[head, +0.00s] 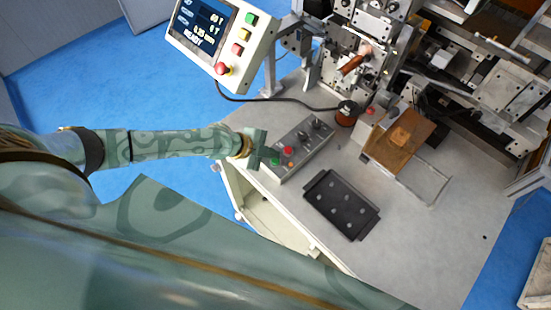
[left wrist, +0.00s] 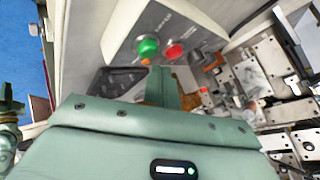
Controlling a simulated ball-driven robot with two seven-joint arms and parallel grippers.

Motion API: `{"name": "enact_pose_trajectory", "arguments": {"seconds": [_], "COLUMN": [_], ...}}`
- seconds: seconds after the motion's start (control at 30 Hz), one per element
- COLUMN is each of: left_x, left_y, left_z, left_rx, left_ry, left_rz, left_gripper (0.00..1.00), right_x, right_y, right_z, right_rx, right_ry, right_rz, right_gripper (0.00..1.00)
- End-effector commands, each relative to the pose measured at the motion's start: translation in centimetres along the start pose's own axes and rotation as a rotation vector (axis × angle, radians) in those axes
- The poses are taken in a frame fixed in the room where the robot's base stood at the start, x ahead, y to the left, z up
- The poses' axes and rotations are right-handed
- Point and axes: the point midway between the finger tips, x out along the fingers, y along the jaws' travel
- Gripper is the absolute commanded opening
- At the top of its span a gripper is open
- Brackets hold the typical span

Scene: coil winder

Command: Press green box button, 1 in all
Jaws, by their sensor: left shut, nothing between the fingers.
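A grey control box (head: 305,143) lies on the table and carries a green button (head: 276,161) at its near left end and a red button (head: 288,150) beside it. In the left wrist view the green button (left wrist: 148,47) and the red button (left wrist: 173,51) show on the box face, beyond my fingers. My left gripper (head: 261,152) is shut and empty, at the left end of the box, close to the green button. Whether it touches the button cannot be told. Its shut fingers show in the left wrist view (left wrist: 166,84). My right gripper is not in view.
A display panel (head: 216,38) with its own green, yellow and red buttons stands at the upper left and reads READY. A black tray (head: 342,204) lies in front of the box. A brown board (head: 402,140) and the winder machinery stand to the right and behind.

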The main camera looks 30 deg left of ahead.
Motion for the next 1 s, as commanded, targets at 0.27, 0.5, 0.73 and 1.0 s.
{"name": "enact_pose_trajectory", "arguments": {"seconds": [0.27, 0.5, 0.73, 1.0], "left_x": [0.0, 0.0, 0.0, 0.6], "left_y": [0.0, 0.0, 0.0, 0.4], "left_z": [0.0, 0.0, 0.0, 0.4], "left_rx": [0.0, 0.0, 0.0, 0.0], "left_ry": [0.0, 0.0, 0.0, 0.0], "left_rz": [0.0, 0.0, 0.0, 0.0], "left_gripper": [0.0, 0.0, 0.0, 0.0], "right_x": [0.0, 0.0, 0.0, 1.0], "right_y": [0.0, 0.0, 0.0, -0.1], "right_z": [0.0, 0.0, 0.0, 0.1], "right_rx": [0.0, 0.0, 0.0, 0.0], "right_ry": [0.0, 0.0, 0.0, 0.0], "right_rz": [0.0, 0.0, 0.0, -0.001], "right_gripper": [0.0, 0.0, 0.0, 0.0]}}
